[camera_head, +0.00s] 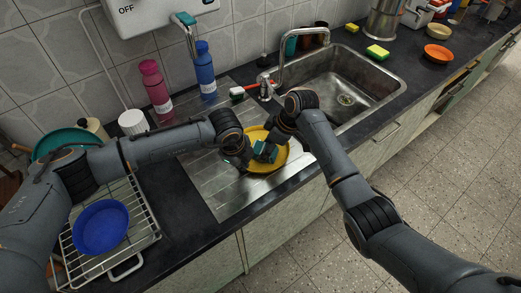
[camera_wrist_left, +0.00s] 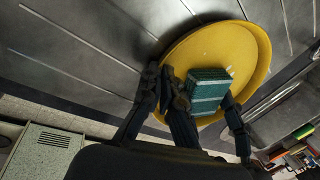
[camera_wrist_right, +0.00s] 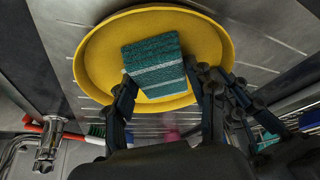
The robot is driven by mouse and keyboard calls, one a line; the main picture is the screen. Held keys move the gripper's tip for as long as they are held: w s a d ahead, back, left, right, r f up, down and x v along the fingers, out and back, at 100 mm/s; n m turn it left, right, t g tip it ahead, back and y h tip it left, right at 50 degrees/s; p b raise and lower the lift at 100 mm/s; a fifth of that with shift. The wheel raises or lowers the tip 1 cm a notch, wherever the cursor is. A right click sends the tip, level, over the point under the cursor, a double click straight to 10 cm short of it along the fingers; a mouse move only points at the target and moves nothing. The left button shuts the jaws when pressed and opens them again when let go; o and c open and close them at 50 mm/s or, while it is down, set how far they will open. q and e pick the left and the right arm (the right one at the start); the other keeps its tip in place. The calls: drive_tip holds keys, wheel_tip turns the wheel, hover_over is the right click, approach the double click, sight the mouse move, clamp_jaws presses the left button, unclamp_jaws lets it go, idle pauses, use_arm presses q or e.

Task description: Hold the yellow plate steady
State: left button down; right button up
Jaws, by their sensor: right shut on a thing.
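The yellow plate (camera_head: 281,158) is on the ribbed steel drainboard between my two grippers; it also shows in the left wrist view (camera_wrist_left: 250,50) and the right wrist view (camera_wrist_right: 100,60). A teal sponge with pale stripes (camera_wrist_right: 152,62) is over the plate's face. My right gripper (camera_head: 277,138) is shut on the sponge, with a finger on each side of it. My left gripper (camera_head: 240,156) is at the plate's left side, its fingers apart near the rim. Whether they touch the rim is unclear. The arms and grippers hide parts of the plate.
The sink basin (camera_head: 345,92) and its faucet (camera_head: 285,70) are to the right. A pink bottle (camera_head: 155,90) and a blue bottle (camera_head: 204,70) stand by the wall. A blue bowl (camera_head: 100,228) rests on a wire rack (camera_head: 140,228) at front left.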

sight(260, 143)
drive_tip(key=shift+w, duration=0.1)
drive_tip(key=shift+w+a, duration=1.15)
drive_tip(key=shift+w, duration=0.2)
drive_tip(key=shift+f, duration=0.15)
drive_tip(key=shift+s+d, duration=0.15)
drive_tip(key=shift+s+d+f, duration=0.1)
drive_tip(key=shift+s+d, duration=0.05)
drive_tip(key=shift+s, duration=0.05)
drive_tip(key=shift+s+d, duration=0.7)
drive_tip(key=shift+s, duration=0.2)
drive_tip(key=shift+s+d, duration=0.2)
drive_tip(key=shift+s, duration=0.1)
drive_tip(key=shift+a, duration=0.1)
drive_tip(key=shift+a+r, duration=0.1)
drive_tip(key=shift+r, duration=0.15)
